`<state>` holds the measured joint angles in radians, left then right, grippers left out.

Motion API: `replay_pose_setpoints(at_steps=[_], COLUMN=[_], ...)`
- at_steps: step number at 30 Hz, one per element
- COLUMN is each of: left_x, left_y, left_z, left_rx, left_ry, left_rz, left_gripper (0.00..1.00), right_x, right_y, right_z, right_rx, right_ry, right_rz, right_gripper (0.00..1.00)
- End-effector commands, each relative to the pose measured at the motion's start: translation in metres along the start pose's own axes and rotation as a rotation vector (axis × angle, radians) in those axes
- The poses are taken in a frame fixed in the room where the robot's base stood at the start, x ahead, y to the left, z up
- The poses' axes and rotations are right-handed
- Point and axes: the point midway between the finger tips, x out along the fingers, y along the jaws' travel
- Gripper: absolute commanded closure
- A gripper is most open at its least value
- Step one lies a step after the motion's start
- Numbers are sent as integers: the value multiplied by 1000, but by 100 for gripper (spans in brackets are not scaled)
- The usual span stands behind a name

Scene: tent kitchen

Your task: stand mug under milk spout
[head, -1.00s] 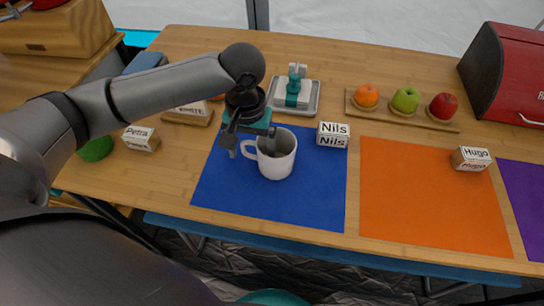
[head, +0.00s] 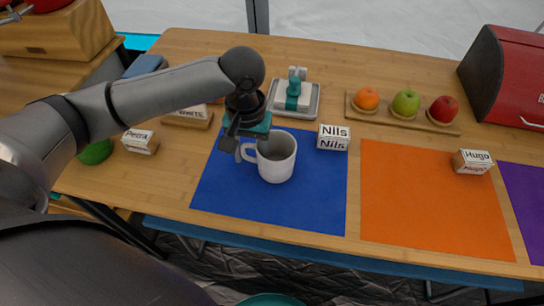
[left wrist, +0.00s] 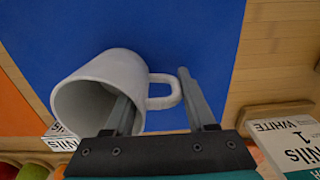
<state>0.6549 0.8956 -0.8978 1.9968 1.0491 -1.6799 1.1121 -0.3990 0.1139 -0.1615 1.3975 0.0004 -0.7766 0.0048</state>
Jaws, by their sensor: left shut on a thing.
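A white mug (head: 277,165) stands upright on the blue mat (head: 230,200), its handle toward the left. My left gripper (head: 251,146) is at the mug's handle side, pointing down. In the left wrist view the mug (left wrist: 95,80) shows its open mouth, and my left gripper (left wrist: 155,88) has one finger inside the mouth and the other outside, beyond the handle. It is shut on the mug, with the wall and handle side between the fingers. I cannot tell whether the mug's base touches the mat. No milk spout is in view. My right gripper is not in view.
A Nils block (head: 332,138) stands close right of the mug. Behind are a butter dish (head: 310,108) and a fruit board (head: 425,124). A Petra block (head: 140,142) and a WHITE-labelled block (head: 188,116) are left. The orange mat (head: 430,210) is mostly clear.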

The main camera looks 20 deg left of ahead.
Motion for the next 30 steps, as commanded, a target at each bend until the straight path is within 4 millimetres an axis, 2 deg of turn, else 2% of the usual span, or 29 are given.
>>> replay_pose_setpoints(at_steps=[1,8,25,30], left_x=[0,1,0,-9], left_y=[0,0,-1,-1], left_z=[0,0,1,1], left_rx=[0,0,-1,-1], left_ry=[-1,-2,-4,-3], left_rz=[-1,-2,-6,-5], left_gripper=[75,100,100,100], right_x=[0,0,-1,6], right_y=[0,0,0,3], right_z=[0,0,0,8], right_rx=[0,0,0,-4], right_ry=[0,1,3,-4], right_rz=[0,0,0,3], right_gripper=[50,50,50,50])
